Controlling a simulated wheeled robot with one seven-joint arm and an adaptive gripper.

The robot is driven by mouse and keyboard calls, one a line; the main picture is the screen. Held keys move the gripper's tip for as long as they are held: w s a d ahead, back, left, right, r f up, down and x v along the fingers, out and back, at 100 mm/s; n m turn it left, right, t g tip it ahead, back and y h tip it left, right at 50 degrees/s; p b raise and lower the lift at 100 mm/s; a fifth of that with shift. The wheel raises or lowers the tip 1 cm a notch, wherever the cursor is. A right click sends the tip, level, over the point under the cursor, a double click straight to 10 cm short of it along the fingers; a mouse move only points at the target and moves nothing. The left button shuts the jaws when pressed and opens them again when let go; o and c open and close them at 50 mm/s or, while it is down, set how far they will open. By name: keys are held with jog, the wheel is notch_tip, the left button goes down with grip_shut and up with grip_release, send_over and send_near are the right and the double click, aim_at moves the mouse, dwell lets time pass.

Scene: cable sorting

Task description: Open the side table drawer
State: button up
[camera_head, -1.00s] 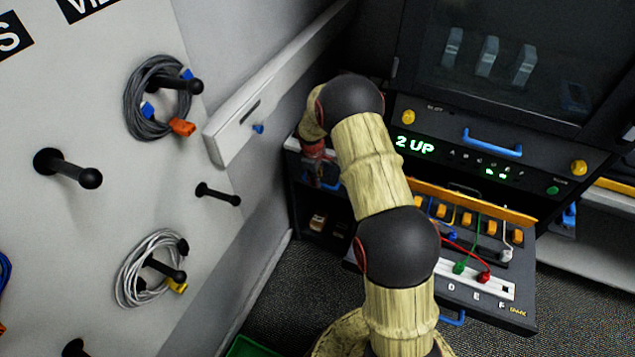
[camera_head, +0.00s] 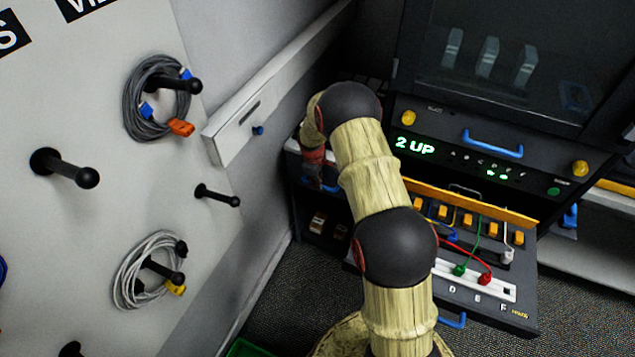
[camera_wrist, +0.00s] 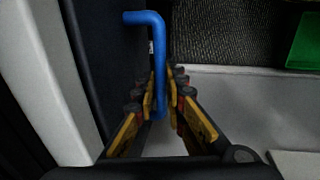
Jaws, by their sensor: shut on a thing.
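The side table (camera_head: 292,146) is a dark cabinet with a pale top edge, mostly behind my arm in the head view. In the wrist view its dark drawer front (camera_wrist: 105,60) is at the left, with a blue bar handle (camera_wrist: 148,18) standing out from it. My gripper (camera_wrist: 163,85) is shut on the handle's long straight part, with one yellow-padded finger on each side. In the head view my gripper (camera_head: 318,160) is small and partly hidden at the side table's front. I cannot tell how far out the drawer stands.
A dark equipment cabinet (camera_head: 560,165) with a pulled-out panel of cables (camera_head: 490,265) stands right of my arm. A pegboard (camera_head: 90,230) with coiled cables is at the left. Grey carpet (camera_head: 290,285) lies below the side table. A green thing (camera_wrist: 305,40) lies on the floor.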

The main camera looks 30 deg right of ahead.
jog(key=shift+s+a, duration=0.1)
grip_shut()
dwell(0.3)
jog(key=s+a+b, duration=0.1)
jog(key=s+a, duration=0.9)
jog(key=a, duration=0.2)
jog(key=s+a+b, duration=0.1)
jog(key=s+a, duration=0.8)
jog(key=a, duration=0.4)
jog(key=shift+s+a+b, duration=0.15)
jog(key=shift+s+b, duration=0.15)
jog(key=shift+s, duration=0.05)
jog(key=o, duration=0.7)
grip_release()
jog(key=shift+c, duration=0.2)
jog(key=shift+o, duration=0.3)
notch_tip(320, 180, up, 12)
jog(key=s+a, duration=0.1)
jog(key=shift+s+a, duration=0.2)
jog(key=shift+a, duration=0.2)
jog(key=shift+f, duration=0.15)
